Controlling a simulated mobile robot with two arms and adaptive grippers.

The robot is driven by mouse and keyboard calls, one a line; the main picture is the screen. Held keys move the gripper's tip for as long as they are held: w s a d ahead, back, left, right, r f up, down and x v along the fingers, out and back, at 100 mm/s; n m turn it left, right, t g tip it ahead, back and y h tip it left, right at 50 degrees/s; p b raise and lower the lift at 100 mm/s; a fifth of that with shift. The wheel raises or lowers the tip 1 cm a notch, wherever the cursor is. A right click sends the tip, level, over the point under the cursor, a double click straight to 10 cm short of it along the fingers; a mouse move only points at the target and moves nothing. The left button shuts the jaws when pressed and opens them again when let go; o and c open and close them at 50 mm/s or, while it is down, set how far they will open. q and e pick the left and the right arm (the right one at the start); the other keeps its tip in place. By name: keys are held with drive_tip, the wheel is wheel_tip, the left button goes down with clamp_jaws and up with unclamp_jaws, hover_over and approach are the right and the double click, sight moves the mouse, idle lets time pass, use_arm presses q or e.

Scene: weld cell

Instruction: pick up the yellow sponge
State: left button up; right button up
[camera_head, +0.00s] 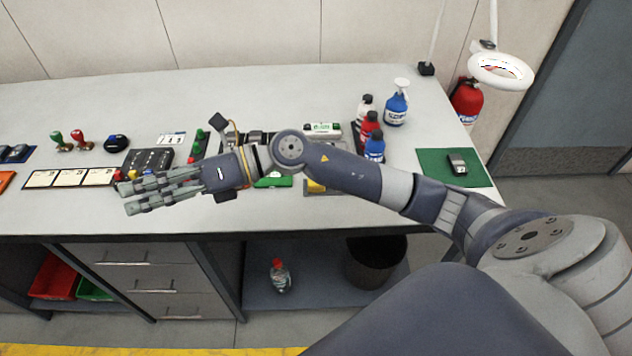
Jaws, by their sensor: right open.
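A yellow item (316,188), which looks like the yellow sponge, lies on the workbench (330,212). My right forearm crosses in front of it and hides much of it. My right gripper (126,198) is open and empty, at the end of the arm that comes in from the right. It is well to the left of the yellow item, with its fingers pointing left over the bench's front part. My left gripper is not in view.
A green item (273,181) lies beside the yellow one. Several bottles, including a blue spray bottle (397,106), stand at the back right. A green mat (436,167) holds a small dark device. White cards (70,178) lie left of the gripper. The bench's front strip is clear.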

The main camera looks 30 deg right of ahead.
drive_tip(key=w+d+f+n+g+h, duration=0.25)
drive_tip(key=d+f+n+h, duration=0.25)
drive_tip(key=d+f+h, duration=0.55)
drive_tip(key=d+g+h, duration=0.2)
drive_tip(key=d+h, duration=0.4)
drive_tip(key=d, duration=1.8)
drive_tip(key=shift+h, duration=0.25)
wheel_tip(320, 180, down, 4)
drive_tip(key=shift+f+p, duration=0.2)
drive_tip(key=shift+p, duration=0.45)
drive_tip(key=f, duration=0.1)
drive_tip(key=f+p, duration=0.1)
drive_tip(key=f, duration=0.1)
drive_tip(key=a+f+p, duration=0.1)
drive_tip(key=f, duration=0.1)
drive_tip(key=shift+s+f, duration=0.1)
drive_tip(key=shift+f, duration=0.4)
drive_tip(key=c, duration=0.9)
